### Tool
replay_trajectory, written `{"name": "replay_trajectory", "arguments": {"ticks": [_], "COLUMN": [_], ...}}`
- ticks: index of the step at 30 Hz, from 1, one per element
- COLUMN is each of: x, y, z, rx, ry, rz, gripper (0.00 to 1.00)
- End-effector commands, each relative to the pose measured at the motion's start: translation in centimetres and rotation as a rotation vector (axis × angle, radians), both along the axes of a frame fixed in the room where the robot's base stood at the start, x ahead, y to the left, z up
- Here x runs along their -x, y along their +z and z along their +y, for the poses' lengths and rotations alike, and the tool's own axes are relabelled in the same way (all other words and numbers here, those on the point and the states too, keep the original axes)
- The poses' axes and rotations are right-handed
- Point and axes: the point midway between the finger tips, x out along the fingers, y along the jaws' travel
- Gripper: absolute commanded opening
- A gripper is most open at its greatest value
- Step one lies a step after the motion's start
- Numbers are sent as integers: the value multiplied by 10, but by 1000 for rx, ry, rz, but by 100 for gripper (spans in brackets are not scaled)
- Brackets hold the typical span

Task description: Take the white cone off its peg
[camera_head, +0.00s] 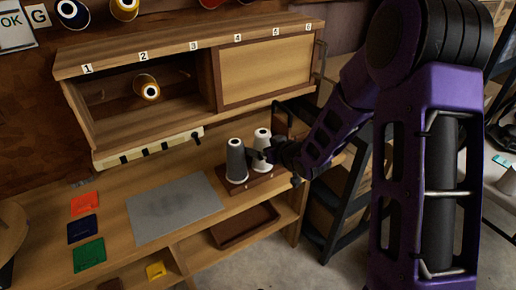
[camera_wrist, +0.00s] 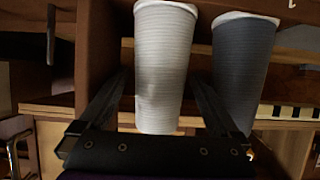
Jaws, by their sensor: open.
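The white cone (camera_head: 262,150) stands upright beside the grey cone (camera_head: 237,162) on a small wooden base (camera_head: 236,187) on the bench. Its peg is hidden inside it. My gripper (camera_head: 268,154) reaches in from the right at the white cone. In the wrist view, my gripper (camera_wrist: 158,82) is open, with one finger on each side of the white cone (camera_wrist: 163,60). Its right finger lies between the white cone and the grey cone (camera_wrist: 243,70). I cannot tell whether either finger touches a cone.
A wooden cabinet (camera_head: 130,53) with numbered bays hangs above the bench, a gold-and-white spool (camera_head: 147,87) in its open part. A grey mat (camera_head: 172,207) and coloured cards lie left of the cones. A brown tray (camera_head: 245,226) sits below the bench top. Dark shelving stands at right.

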Motion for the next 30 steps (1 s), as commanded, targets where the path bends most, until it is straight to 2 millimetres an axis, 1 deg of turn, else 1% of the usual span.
{"name": "replay_trajectory", "arguments": {"ticks": [7, 8, 12, 14, 15, 20, 21, 24, 30], "x": [0, 0, 0, 0, 0, 0, 0, 0, 0], "y": [0, 0, 0, 0, 0, 0, 0, 0, 0], "z": [-1, -1, 0, 0, 0, 0, 0, 0, 0], "rx": [0, 0, 0, 0, 0, 0, 0, 0, 0], "ry": [0, 0, 0, 0, 0, 0, 0, 0, 0], "rz": [0, 0, 0, 0, 0, 0, 0, 0, -1], "gripper": [98, 94, 69, 58, 51, 22, 15, 0, 0]}}
